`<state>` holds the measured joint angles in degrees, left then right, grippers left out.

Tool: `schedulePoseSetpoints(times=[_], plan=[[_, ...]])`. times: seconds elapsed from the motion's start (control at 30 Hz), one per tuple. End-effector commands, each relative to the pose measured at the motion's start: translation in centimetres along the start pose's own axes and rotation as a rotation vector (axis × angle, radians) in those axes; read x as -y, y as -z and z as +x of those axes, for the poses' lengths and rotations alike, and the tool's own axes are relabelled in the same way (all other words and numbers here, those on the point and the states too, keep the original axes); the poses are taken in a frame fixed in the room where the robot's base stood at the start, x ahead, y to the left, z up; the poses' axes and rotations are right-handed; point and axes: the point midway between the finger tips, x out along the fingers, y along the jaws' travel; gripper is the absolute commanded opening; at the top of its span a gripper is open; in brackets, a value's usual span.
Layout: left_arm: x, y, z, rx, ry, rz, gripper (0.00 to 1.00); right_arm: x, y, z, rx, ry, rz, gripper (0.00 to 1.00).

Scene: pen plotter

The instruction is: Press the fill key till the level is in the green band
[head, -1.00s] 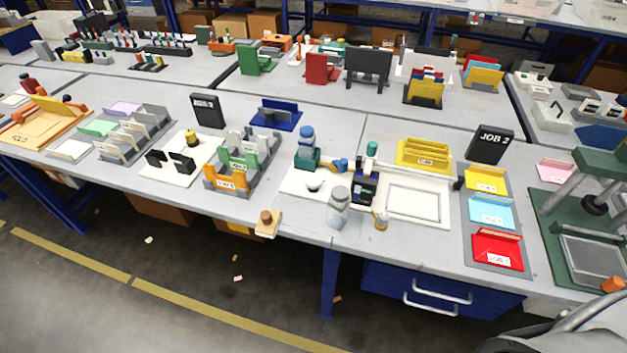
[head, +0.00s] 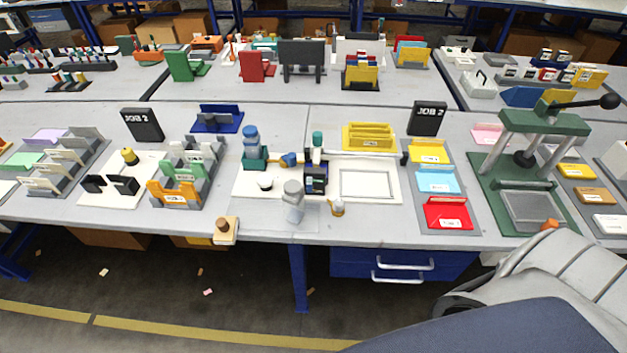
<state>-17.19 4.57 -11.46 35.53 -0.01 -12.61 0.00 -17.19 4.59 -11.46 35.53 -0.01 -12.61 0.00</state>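A white base board (head: 345,165) stands at the front middle of the bench. On it is a small black unit (head: 316,181) with a teal-capped top (head: 317,139). To its left, a blue-topped bottle (head: 250,138) sits in a dark green holder (head: 254,163). A small blue and orange part (head: 288,160) lies between them. The fill key, the level and the green band are too small to tell apart here. Neither gripper is in view; a large grey arm of mine fills the bottom right corner.
A grey-white bottle (head: 293,203) and a small white and orange jar (head: 337,207) stand in front of the black unit, near the bench edge. A green press (head: 520,190) with a long lever and coloured trays (head: 447,214) stand to the right. Sorting racks (head: 180,180) stand left.

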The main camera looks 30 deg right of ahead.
Motion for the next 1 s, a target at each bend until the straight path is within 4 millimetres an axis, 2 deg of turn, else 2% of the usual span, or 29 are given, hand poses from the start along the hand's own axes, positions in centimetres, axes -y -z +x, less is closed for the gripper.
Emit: schedulePoseSetpoints(times=[0.03,0.37,1.0], plan=[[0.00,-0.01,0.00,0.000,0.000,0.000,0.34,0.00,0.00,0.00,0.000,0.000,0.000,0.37],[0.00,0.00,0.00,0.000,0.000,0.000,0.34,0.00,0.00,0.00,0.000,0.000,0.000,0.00],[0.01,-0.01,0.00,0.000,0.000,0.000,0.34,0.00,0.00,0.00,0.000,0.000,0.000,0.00]])
